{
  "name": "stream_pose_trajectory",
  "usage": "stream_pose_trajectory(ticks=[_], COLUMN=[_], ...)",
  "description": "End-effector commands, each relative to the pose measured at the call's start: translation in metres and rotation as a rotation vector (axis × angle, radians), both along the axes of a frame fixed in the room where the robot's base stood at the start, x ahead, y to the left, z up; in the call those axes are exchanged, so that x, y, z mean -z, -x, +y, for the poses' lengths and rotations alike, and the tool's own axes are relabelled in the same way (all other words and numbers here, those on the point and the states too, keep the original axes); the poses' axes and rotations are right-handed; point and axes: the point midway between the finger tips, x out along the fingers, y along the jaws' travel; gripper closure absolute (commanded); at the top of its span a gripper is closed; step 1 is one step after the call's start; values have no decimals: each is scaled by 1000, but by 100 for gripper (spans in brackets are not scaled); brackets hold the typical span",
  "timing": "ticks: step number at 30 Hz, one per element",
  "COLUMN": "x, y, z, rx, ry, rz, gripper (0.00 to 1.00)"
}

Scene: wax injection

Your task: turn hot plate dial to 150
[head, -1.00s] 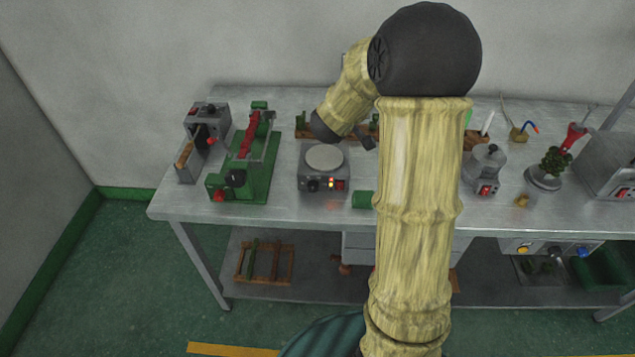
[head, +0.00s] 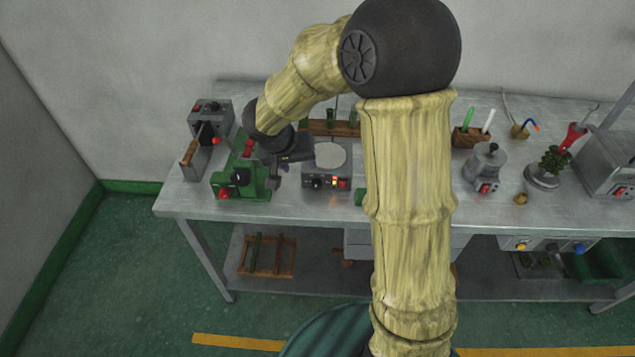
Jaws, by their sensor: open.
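The hot plate (head: 343,186) is a grey box with a round pale top plate (head: 331,155), standing near the front of the metal table. Its dark dial (head: 317,183) is on the front face, left of small lit lights and a red switch (head: 343,183). The dial's setting is too small to read.
The green machine (head: 240,190) with a red part stands left of the hot plate, partly hidden by my arm. A grey device (head: 208,119) with a wooden handle is at the far left. A wooden rack (head: 345,129) is behind. A grey pot (head: 486,166) stands to the right.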

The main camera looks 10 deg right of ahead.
Motion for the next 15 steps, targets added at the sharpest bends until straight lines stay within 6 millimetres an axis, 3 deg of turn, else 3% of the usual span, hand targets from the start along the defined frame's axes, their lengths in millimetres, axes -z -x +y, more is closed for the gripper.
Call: stream_pose_trajectory(ticks=[8, 15], x=[1, 22], y=[-1, -7], z=[-1, -8], rx=[1, 0], ry=[2, 3], rz=[-1, 2], gripper=[50, 50])
